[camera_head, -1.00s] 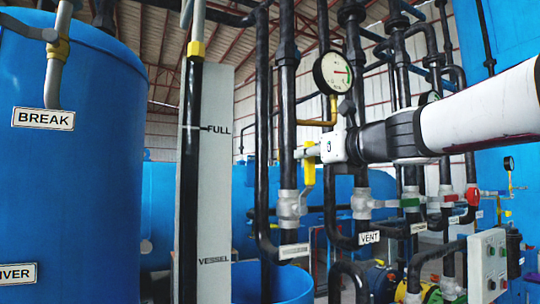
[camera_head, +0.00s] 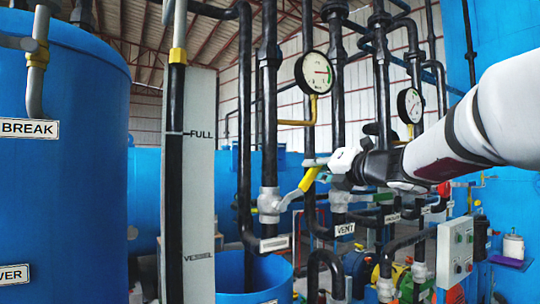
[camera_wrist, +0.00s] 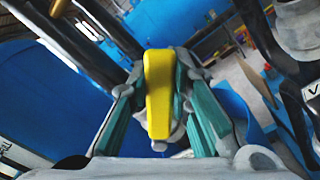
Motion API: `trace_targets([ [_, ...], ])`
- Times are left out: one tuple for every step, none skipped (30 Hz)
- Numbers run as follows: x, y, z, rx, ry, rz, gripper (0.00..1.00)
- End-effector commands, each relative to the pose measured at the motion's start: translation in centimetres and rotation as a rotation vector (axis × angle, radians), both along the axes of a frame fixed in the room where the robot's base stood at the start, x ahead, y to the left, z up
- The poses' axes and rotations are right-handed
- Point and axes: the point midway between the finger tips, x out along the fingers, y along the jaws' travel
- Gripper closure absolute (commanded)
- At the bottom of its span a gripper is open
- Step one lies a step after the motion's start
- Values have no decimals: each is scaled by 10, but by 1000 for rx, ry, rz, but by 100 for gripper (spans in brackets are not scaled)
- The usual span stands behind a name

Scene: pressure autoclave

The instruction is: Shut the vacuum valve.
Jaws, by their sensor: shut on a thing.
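A valve with a yellow lever handle (camera_head: 308,181) sits on a grey valve body (camera_head: 269,204) on a black vertical pipe. The small label (camera_head: 273,243) below it is too small to read. The handle slants up to the right from the valve body. My gripper (camera_head: 320,168) is shut on the handle near its outer end. In the wrist view the yellow handle (camera_wrist: 158,92) stands between the teal pads of my gripper (camera_wrist: 160,105). The inner end of the handle is partly hidden in the wrist view.
A sight column (camera_head: 200,180) marked FULL and VESSEL stands left of the valve, with a blue tank (camera_head: 70,160) beyond it. A valve labelled VENT (camera_head: 345,229), more black pipes and two gauges (camera_head: 314,72) crowd close behind. A switch box (camera_head: 455,248) is at right.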

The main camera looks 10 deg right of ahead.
Motion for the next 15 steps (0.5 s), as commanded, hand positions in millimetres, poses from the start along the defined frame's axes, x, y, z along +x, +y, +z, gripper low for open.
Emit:
trace_targets([
  [0,-6,-4,45,18,-4,100],
  [1,-9,-7,72,28,-4,100],
  [2,-12,-10,109,38,-4,100],
  [3,-14,-13,136,48,-4,100],
  [4,-16,-16,162,57,-4,100],
  [4,-19,-19,200,68,-4,100],
  [5,-20,-22,226,77,-4,100],
  [6,-22,-25,253,86,-4,100],
  [6,-25,-29,290,97,-4,100],
  [7,-26,-31,316,106,-4,100],
  [7,-28,-35,344,114,-4,100],
  [8,-30,-39,380,126,-4,100],
  [8,-31,-42,405,134,-4,100],
  [9,-32,-45,432,143,-4,100],
  [9,-34,-49,466,154,-4,100],
])
